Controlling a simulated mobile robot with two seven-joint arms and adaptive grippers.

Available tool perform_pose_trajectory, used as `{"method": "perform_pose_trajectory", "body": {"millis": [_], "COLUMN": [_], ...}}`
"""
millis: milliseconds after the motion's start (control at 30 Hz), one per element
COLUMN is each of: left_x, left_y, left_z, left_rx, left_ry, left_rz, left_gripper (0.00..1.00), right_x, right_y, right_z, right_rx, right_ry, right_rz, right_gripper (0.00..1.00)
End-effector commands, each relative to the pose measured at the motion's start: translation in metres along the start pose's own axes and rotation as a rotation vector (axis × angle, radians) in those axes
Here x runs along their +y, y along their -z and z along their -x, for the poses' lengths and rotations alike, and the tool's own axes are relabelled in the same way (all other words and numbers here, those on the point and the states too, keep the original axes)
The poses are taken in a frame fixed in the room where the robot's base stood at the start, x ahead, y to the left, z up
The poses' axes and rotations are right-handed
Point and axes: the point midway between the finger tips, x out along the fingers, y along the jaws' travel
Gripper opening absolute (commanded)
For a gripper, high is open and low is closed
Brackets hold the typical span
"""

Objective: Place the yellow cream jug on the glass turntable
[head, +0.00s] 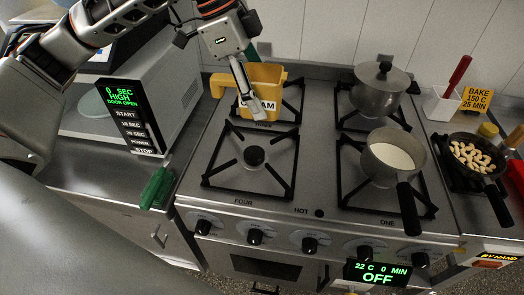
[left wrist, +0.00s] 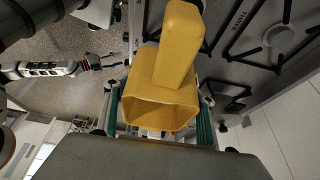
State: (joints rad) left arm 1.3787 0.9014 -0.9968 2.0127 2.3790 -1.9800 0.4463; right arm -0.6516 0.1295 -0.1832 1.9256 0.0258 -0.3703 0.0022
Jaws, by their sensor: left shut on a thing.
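The yellow cream jug (head: 266,76) is over the back left burner of the stove, its label partly covered by a finger. My left gripper (head: 243,78) is shut on it from above. In the left wrist view the jug (left wrist: 160,108) sits between the green finger pads, its handle toward the top of the picture. The microwave (head: 150,75) stands left of the stove, its display reading door open. A pale disc, apparently the glass turntable (head: 96,103), shows inside, partly hidden by the control panel. My right gripper (left wrist: 100,62) shows small in the left wrist view; its jaws are unclear.
A lidded pot (head: 380,88) and a saucepan of white liquid (head: 392,158) stand on the right burners. A frying pan (head: 474,155) is further right. The front left burner (head: 253,157) is bare. A green handle-like piece (head: 157,187) sticks out before the microwave.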

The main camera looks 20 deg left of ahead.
Motion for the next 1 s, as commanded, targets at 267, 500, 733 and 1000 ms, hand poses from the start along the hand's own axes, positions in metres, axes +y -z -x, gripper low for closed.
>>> {"method": "perform_pose_trajectory", "body": {"millis": [267,500,733,1000], "left_x": [0.002,0.002,0.001,0.001], "left_y": [-0.024,-0.046,-0.058,-0.069], "left_z": [-0.059,-0.112,-0.142,-0.168], "left_rx": [0.0,0.001,0.002,0.001], "left_ry": [-0.006,-0.006,-0.003,-0.004], "left_rz": [0.002,0.002,0.001,0.002], "left_gripper": [0.23,0.23,0.23,0.23], "right_x": [-0.011,-0.02,-0.017,-0.018], "right_y": [0.007,0.008,-0.004,-0.014], "right_z": [-0.007,-0.013,-0.018,-0.023], "right_rx": [0.034,0.056,0.047,0.039], "right_ry": [0.014,0.029,0.025,0.025], "right_rz": [-0.007,-0.005,0.0,0.001], "right_gripper": [0.4,0.4,0.4,0.4]}}
